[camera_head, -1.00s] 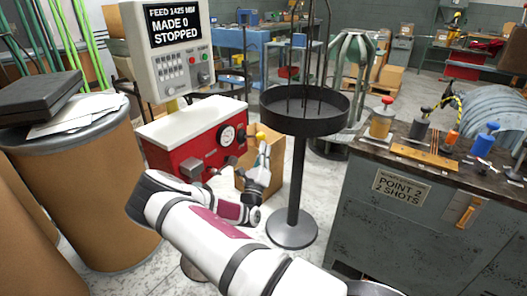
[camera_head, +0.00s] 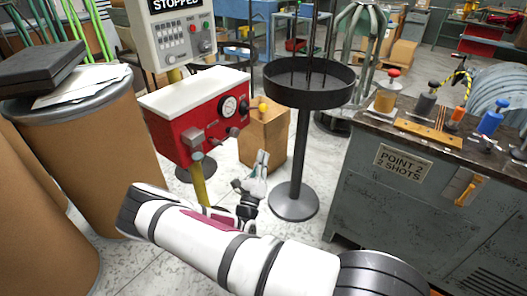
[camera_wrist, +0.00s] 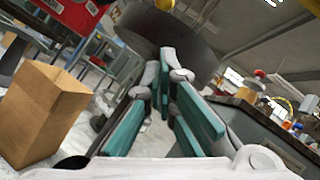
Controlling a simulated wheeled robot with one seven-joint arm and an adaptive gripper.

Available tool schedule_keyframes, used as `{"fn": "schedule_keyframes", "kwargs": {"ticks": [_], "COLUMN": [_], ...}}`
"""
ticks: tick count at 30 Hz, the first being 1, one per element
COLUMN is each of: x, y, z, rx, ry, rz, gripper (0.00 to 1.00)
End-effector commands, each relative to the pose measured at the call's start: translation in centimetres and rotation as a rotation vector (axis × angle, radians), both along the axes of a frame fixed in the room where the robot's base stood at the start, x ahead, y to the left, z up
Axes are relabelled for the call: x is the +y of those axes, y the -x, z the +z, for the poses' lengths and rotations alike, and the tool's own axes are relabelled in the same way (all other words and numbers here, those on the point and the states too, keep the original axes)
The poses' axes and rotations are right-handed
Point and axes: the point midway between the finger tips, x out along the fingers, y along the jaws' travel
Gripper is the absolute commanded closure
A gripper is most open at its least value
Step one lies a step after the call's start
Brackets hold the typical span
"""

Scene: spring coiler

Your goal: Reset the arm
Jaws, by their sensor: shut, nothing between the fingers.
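My arm reaches across the lower middle of the head view, and my gripper (camera_head: 262,160) points up and away in front of the red machine (camera_head: 195,115). In the wrist view my gripper (camera_wrist: 160,75) shows its teal-padded fingers converging, shut with nothing held. The gripper stands in free air, between the red machine and the round black tray on a stand (camera_head: 308,92). In the wrist view the underside of the black tray (camera_wrist: 170,30) lies beyond the fingertips.
A cardboard box (camera_head: 268,135) stands on the floor behind my gripper; it also shows in the wrist view (camera_wrist: 40,110). A grey workbench (camera_head: 400,215) with bottles is at right. Brown drums (camera_head: 95,150) stand at left. A control panel (camera_head: 175,35) rises above the red machine.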

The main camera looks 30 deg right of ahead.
Motion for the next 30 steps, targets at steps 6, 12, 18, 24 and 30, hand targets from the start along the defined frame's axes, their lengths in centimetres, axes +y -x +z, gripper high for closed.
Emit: {"fn": "schedule_keyframes", "kwargs": {"ticks": [6,12,18,24,30], "x": [0.1,0.0,-0.1,-1.3,-2.7], "y": [0.0,0.0,0.1,1.8,5.8], "z": [-0.1,-0.1,0.4,4.5,10.0], "rx": [0.000,0.000,-0.012,-0.156,-0.383], "ry": [0.000,0.000,-0.010,-0.113,-0.285], "rz": [0.000,0.000,-0.010,-0.139,-0.346], "gripper": [1.00,1.00,1.00,1.00,1.00]}}
